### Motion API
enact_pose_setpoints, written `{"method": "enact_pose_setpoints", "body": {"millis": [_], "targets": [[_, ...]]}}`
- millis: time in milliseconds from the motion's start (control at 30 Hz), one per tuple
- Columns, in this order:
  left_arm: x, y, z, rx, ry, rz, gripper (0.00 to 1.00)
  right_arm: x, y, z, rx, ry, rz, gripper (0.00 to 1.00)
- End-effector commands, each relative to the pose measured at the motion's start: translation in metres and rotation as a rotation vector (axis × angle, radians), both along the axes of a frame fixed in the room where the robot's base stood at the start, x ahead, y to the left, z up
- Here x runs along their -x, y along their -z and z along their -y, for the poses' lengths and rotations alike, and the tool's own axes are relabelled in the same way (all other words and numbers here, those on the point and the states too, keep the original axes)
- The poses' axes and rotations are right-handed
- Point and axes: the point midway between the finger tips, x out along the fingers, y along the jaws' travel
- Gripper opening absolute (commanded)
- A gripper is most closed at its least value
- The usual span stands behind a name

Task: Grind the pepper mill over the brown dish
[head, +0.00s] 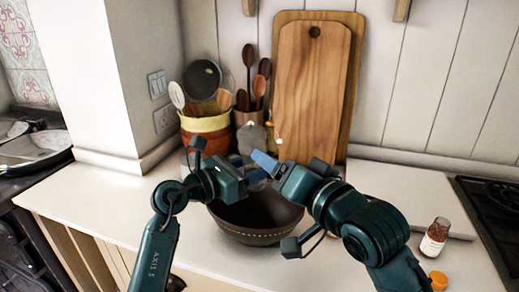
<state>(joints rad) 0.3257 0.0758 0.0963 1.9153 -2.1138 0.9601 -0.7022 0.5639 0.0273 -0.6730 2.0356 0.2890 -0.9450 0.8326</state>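The brown dish (258,232) is a dark round bowl with a stitched-looking line near its base, standing on the counter below both grippers. My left gripper (246,170) is above its left rim and my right gripper (264,172) is above its back right; their tips are close together. A grey rounded shape (250,137) shows just behind and above the tips. I cannot tell whether it is the pepper mill, as my grippers hide what is below it. Whether either gripper is shut on something is not clear.
Behind stand an orange and yellow crock (204,136) of utensils, wooden spoons (248,58) in a holder, and cutting boards (309,90) against the wall. At right are a small jar (434,238), an orange cap (438,281) and a dark hob (492,215). The counter's left part is clear.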

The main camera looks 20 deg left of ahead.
Motion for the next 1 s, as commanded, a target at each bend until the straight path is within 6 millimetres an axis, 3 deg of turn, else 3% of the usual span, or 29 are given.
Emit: {"method": "enact_pose_setpoints", "body": {"millis": [333, 700, 833, 1000], "targets": [[0.000, -0.001, 0.000, 0.000, 0.000, 0.002, 0.18, -0.027, 0.021, 0.010, -0.615, -0.058, -0.970, 0.75], [0.000, -0.001, 0.000, 0.000, 0.000, 0.002, 0.18, -0.042, -0.005, 0.039, -1.152, -0.054, -1.975, 0.75], [0.000, -0.001, 0.000, 0.000, 0.000, 0.002, 0.18, -0.044, -0.016, 0.048, -1.240, -0.055, -2.194, 0.75], [0.000, -0.001, 0.000, 0.000, 0.000, 0.002, 0.18, -0.046, -0.023, 0.051, -1.284, -0.057, -2.322, 0.75]]}}
